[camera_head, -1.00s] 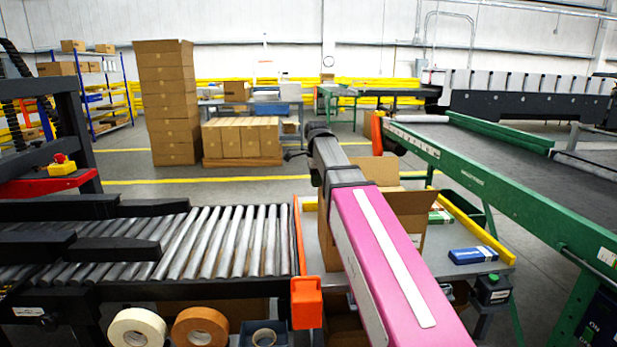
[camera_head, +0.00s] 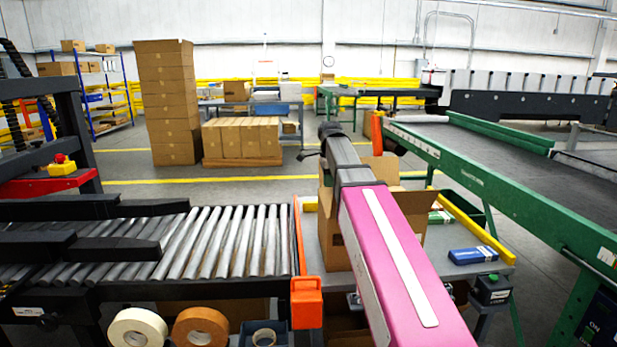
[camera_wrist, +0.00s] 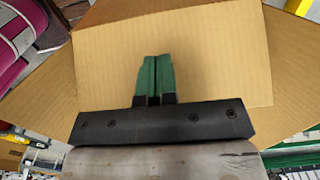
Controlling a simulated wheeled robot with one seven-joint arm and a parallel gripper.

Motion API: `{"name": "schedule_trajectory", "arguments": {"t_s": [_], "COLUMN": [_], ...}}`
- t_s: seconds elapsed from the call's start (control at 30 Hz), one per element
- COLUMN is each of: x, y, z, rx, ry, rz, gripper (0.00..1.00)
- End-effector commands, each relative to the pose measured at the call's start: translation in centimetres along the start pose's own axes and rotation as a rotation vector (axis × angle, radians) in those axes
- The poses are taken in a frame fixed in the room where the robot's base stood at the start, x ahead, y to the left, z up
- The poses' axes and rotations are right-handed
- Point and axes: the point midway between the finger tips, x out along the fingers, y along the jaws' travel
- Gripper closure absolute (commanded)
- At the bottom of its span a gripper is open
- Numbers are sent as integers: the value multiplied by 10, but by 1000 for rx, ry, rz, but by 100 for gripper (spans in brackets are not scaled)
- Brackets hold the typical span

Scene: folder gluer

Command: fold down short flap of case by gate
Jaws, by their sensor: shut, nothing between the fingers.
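The open cardboard case (camera_head: 335,240) stands on the grey table just right of the orange gate (camera_head: 299,238) at the conveyor's end. My pink arm hides much of it, and one flap (camera_head: 412,200) spreads to the right. In the wrist view, a cardboard panel (camera_wrist: 225,55) fills the middle, with wider flaps (camera_wrist: 295,85) spreading at the sides. My gripper (camera_wrist: 156,60) has green fingers pressed together and empty, in front of this panel. I cannot tell whether the fingertips touch it. My gripper is hidden behind my arm in the head view.
A blue box (camera_head: 473,255) lies on the table right of the case, inside a yellow rail (camera_head: 475,225). A roller conveyor (camera_head: 225,240) lies left, and a green-framed belt machine (camera_head: 500,190) stands right. Tape rolls (camera_head: 200,326) sit at the front.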

Motion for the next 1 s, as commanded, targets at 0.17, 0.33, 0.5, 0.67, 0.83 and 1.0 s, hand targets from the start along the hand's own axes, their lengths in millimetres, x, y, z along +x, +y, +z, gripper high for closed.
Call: {"name": "schedule_trajectory", "arguments": {"t_s": [0.17,0.33,0.5,0.67,0.83,1.0], "x": [0,3,8,10,10,15], "y": [0,0,0,0,0,0], "z": [0,-8,-22,-25,-25,-31], "rx": [0,1,1,0,0,1], "ry": [0,0,0,0,0,0], "rz": [0,0,0,-1,0,0], "gripper": [100,100,100,100,100,100]}}
